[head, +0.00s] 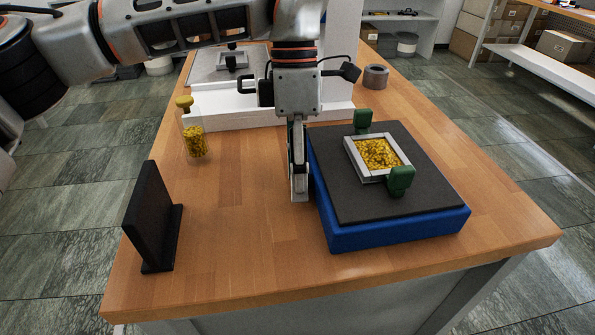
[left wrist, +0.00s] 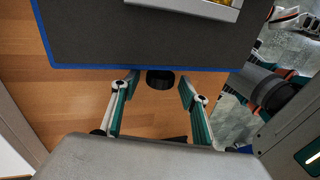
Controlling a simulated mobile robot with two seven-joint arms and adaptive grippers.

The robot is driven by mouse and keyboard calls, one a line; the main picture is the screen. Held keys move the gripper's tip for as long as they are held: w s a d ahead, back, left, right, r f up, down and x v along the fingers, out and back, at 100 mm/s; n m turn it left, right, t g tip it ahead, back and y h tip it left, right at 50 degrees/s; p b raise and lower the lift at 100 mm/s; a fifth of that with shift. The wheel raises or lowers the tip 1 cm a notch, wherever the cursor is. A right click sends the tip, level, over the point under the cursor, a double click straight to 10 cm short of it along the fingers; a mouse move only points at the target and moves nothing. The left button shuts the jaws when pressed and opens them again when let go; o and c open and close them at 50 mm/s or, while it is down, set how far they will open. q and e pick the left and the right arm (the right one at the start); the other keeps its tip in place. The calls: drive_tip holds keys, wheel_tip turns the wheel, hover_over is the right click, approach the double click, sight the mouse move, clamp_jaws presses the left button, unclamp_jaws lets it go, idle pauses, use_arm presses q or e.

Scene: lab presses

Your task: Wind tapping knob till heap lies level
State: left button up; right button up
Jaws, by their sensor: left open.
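A square grey frame (head: 353,155) with green handles (head: 401,180) holds a heap of yellow granules (head: 378,153). It sits on a dark mat (head: 365,205) on top of a blue base (head: 400,230). My left gripper (head: 299,188) points down beside the base's left side. It is open. In the left wrist view, a round black knob (left wrist: 160,80) projects from the base's edge, between the spread fingertips, with gaps on both sides. In the head view, the gripper hides the knob. My right gripper is not recognisable in either view.
A jar of yellow granules (head: 195,142) stands behind to the left. A black upright plate (head: 150,215) stands at the front left. A white stand (head: 240,118) and a grey ring (head: 375,77) are farther back. The wooden table (head: 235,225) is clear between black plate and base.

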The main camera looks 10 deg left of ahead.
use_arm(q)
drive_tip(key=c, duration=1.1)
drive_tip(key=shift+o, duration=0.2)
drive_tip(key=shift+s+r+t+p, duration=0.1)
drive_tip(key=shift+r+t+p, duration=0.25)
drive_tip(key=shift+p, duration=0.2)
drive_tip(key=shift+r+p, duration=0.15)
drive_tip(key=shift+p, duration=0.3)
drive_tip(key=shift+s+r+t+p, duration=0.15)
drive_tip(key=shift+t+p, duration=0.3)
drive_tip(key=shift+p, duration=0.15)
drive_tip(key=shift+s+r+t+y+p, duration=0.15)
drive_tip(key=shift+t+y+p, duration=0.25)
drive_tip(key=shift+t+p, duration=0.55)
drive_tip(key=p, duration=0.1)
drive_tip(key=t+p, duration=0.1)
drive_tip(key=p, duration=0.1)
drive_tip(key=shift+s+d+f+y, duration=0.1)
drive_tip(key=shift+d+f+y, duration=0.05)
drive_tip(key=shift+f+y, duration=0.15)
drive_tip(key=shift+s+f+t+y+p, duration=0.1)
drive_tip(key=shift+f+t+y+p, duration=0.25)
drive_tip(key=shift+t+p, duration=0.65)
drive_tip(key=shift+f, duration=0.1)
use_arm(e)
drive_tip(key=d, duration=0.1)
drive_tip(key=s+d+r, duration=0.1)
drive_tip(key=d+h, duration=0.1)
drive_tip(key=shift+s+r, duration=0.3)
